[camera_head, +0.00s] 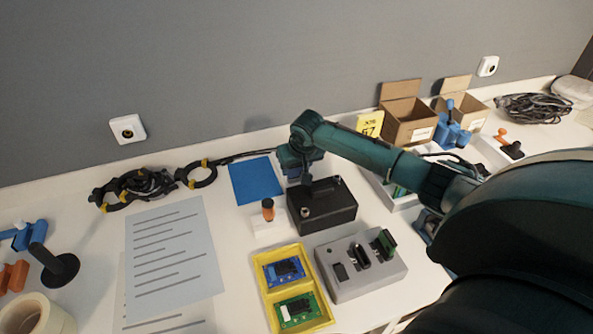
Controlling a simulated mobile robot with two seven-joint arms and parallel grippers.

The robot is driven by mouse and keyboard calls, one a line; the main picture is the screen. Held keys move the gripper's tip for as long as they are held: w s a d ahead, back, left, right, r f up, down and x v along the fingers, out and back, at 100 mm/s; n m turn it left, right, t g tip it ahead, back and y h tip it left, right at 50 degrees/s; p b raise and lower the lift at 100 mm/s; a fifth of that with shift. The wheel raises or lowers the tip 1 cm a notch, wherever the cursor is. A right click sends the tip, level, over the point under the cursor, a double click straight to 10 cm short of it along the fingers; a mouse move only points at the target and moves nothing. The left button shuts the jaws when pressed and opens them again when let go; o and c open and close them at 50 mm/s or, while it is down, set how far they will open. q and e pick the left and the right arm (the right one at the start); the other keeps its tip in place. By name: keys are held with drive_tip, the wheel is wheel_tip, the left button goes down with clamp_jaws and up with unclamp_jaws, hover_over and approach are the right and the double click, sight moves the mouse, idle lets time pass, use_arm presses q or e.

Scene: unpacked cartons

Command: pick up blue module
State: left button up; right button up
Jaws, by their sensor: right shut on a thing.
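A blue module (283,271), a small board with a dark screen, lies in the upper part of the yellow tray (262,298). A green board (297,309) lies below it in the same tray. My right gripper (303,179) is up and behind the tray, over the rear left of a black box (326,208), away from the blue module. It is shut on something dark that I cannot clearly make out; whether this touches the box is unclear. My left gripper is not in view.
A grey slotted block (342,283) with a green board stands right of the tray. An orange-topped tool (267,210) stands behind the tray. A blue sheet (255,182), paper (172,250) and coiled cables (133,187) lie leftward. Open cartons (407,122) stand at the back right.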

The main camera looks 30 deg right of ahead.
drive_tip(key=shift+c, duration=1.4)
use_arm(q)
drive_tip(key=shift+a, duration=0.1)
use_arm(e)
wheel_tip(320, 180, up, 10)
drive_tip(key=shift+a, duration=0.1)
